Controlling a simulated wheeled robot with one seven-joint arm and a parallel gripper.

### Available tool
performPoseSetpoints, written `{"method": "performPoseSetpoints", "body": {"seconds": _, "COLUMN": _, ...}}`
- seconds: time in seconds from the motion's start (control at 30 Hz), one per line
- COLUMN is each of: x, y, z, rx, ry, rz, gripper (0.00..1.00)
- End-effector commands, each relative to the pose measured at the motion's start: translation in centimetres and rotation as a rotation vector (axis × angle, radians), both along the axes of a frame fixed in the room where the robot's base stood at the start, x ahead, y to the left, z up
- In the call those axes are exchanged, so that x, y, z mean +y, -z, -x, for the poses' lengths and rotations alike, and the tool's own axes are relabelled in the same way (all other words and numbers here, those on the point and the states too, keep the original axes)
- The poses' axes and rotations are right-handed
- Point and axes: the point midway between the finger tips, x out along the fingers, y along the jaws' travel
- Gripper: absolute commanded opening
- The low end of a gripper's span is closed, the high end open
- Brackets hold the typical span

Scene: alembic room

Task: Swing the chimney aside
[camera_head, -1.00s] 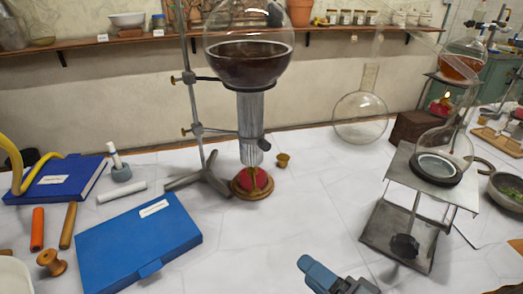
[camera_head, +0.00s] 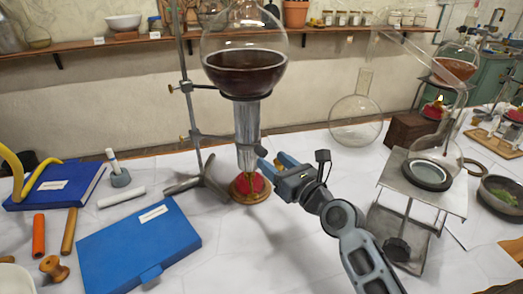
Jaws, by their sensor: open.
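The chimney (camera_head: 247,128) is an upright grey cylinder below a round flask of dark liquid (camera_head: 245,72). It stands above a small red burner (camera_head: 247,186) with a round wooden base. A side arm joins it to the metal stand (camera_head: 193,110) on its left. My gripper (camera_head: 270,163), with blue fingers, is open just right of the chimney's lower end. Its fingertips are close to the chimney; I cannot tell whether they touch it. The black knob on the chimney's right side is partly hidden by the fingers.
A blue box (camera_head: 138,243) and a white stick (camera_head: 122,197) lie on the table to the left. An empty round flask (camera_head: 356,120) stands behind right. A metal jack with a plate (camera_head: 440,195) stands right of my arm. The front middle of the table is clear.

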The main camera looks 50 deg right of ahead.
Motion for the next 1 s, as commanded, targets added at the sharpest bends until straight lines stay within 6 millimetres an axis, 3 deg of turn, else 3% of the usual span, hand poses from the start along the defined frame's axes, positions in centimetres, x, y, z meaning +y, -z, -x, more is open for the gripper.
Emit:
{"method": "performPoseSetpoints", "body": {"seconds": 0.2, "x": -0.9, "y": -0.2, "z": -3.4, "rx": -0.002, "ry": -0.001, "rz": 0.002, "gripper": 0.55}}
{"method": "performPoseSetpoints", "body": {"seconds": 0.4, "x": -1.4, "y": -0.1, "z": -5.4, "rx": -0.001, "ry": 0.000, "rz": 0.004, "gripper": 0.55}}
{"method": "performPoseSetpoints", "body": {"seconds": 0.77, "x": -1.5, "y": 0.0, "z": -5.8, "rx": 0.001, "ry": 0.000, "rz": 0.004, "gripper": 0.55}}
{"method": "performPoseSetpoints", "body": {"seconds": 1.0, "x": -1.5, "y": 0.0, "z": -5.8, "rx": 0.001, "ry": 0.000, "rz": 0.005, "gripper": 0.32}}
